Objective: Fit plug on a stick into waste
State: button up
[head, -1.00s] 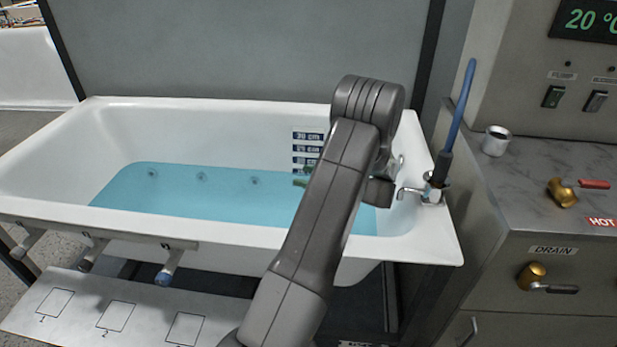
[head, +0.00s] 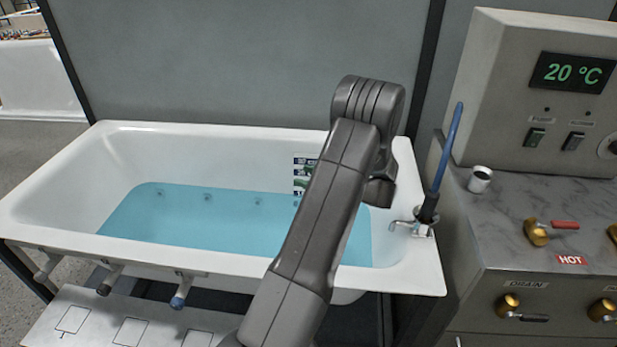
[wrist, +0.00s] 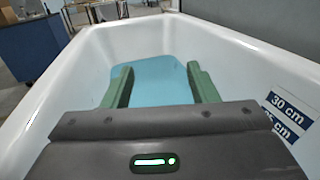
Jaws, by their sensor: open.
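A blue stick (head: 449,148) with a dark lower end stands slightly tilted at the right end of the white bathtub (head: 190,262), beside the tap (head: 403,224). It looks like the plug on a stick; its bottom is not clear. The tub holds blue water (head: 200,225). The waste is not visible; my arm covers part of the tub's right end. My gripper (wrist: 162,86) shows two green fingers, wide apart and empty, over the water in the wrist view. In the head view my arm mostly hides the fingers. The stick is well right of my gripper.
A depth scale (wrist: 287,112) is on the tub wall. Right of the tub is a marble counter (head: 490,225) with a metal cup (head: 480,179), valve handles and a control panel (head: 540,90). Several short handles (head: 181,290) hang along the tub's front rim above a marked shelf (head: 100,318).

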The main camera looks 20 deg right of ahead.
jog(key=shift+r+p, duration=0.45)
jog(key=shift+r, duration=0.3)
